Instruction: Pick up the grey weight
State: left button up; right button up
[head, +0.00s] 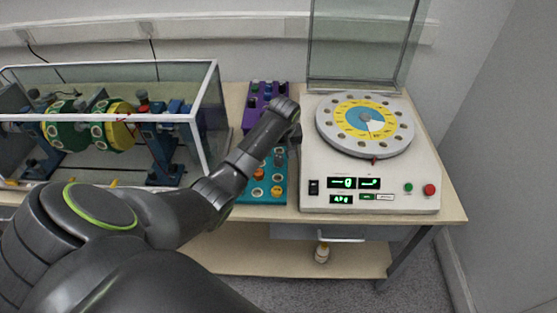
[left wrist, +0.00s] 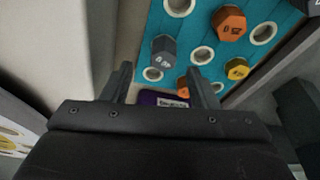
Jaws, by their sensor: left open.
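The grey weight (left wrist: 163,50) is a hexagonal piece with markings on its top, sitting on the teal rack (left wrist: 150,25) in the left wrist view. My left gripper (left wrist: 158,70) is open, with its two fingers apart. In that view the grey weight appears between and just beyond the fingertips, and nothing is held. In the head view my left arm reaches over the teal rack (head: 247,213), and its wrist hides most of the gripper and part of the rack. My right gripper is not in view.
Orange (left wrist: 229,22) and yellow (left wrist: 237,68) weights and empty holes surround the grey one. A purple rack (head: 257,92) stands behind. A white machine with a round dial (head: 365,125) is at right; a glass-walled case (head: 212,100) is at left.

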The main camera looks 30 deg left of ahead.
aim_at(278, 156)
pick_arm(q)
jog(key=shift+p+x, duration=0.35)
jog(key=shift+x, duration=2.2)
jog(key=shift+s+a, duration=0.15)
jog(key=c, duration=1)
jog(key=shift+c, duration=0.2)
jog(key=shift+r, duration=0.15)
notch_tip(278, 156, up, 10)
jog(key=shift+f+b, duration=0.2)
jog(key=shift+b, duration=0.3)
